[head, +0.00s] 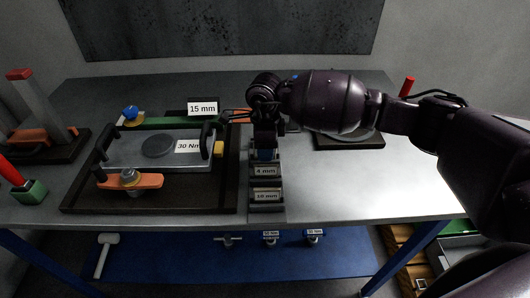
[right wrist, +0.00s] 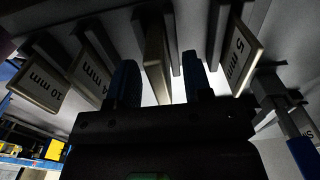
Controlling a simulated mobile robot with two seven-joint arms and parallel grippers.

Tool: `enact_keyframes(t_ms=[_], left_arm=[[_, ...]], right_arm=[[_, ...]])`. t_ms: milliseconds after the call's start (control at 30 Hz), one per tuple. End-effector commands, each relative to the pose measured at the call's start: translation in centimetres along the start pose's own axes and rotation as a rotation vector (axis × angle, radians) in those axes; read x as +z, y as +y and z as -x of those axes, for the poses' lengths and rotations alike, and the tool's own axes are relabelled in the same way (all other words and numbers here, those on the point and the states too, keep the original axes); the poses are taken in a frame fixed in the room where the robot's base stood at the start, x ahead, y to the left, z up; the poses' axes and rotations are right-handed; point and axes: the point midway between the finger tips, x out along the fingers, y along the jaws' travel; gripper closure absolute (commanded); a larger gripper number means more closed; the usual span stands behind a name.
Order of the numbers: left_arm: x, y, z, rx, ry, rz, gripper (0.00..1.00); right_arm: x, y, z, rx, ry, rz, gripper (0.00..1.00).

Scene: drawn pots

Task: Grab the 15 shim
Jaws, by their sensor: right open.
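A row of labelled shims stands in a dark rack (head: 267,217) right of the fixture in the head view. The 10 mm shim (head: 267,195) is nearest and the 4 mm shim (head: 265,171) is behind it. My right gripper (head: 265,150) is over the row, farther back. In the right wrist view my right gripper (right wrist: 158,78) is open, its blue fingers either side of a shim (right wrist: 154,65) whose label I cannot read. Contact is unclear. To its right is a shim (right wrist: 243,60) whose visible label reads 5 mm. My left gripper is not in view.
A fixture tray (head: 150,208) with an orange clamp (head: 130,181) and a 30 Nm label lies left of the rack. A 15 mm sign (head: 202,108) stands at its back. The bare tabletop (head: 350,185) is clear to the right.

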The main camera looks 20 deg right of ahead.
Motion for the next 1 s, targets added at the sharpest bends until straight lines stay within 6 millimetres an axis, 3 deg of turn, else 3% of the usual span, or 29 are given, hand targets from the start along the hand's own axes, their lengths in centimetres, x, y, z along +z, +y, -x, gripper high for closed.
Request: enact_keyframes(t_ms=[100, 300, 600, 1000], left_arm=[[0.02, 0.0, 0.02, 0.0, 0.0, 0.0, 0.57], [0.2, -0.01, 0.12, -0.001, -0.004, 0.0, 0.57], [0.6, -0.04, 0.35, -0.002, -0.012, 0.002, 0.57], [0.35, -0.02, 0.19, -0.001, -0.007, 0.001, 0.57]], right_arm=[[0.04, 0.02, -0.99, 0.0, -0.001, 0.001, 0.54], [0.03, 0.01, -1.04, 0.0, -0.001, 0.001, 0.54], [0.02, 0.0, -1.01, -0.001, -0.001, 0.001, 0.99], [0.05, -0.05, -0.85, -0.002, -0.002, 0.001, 1.0]])
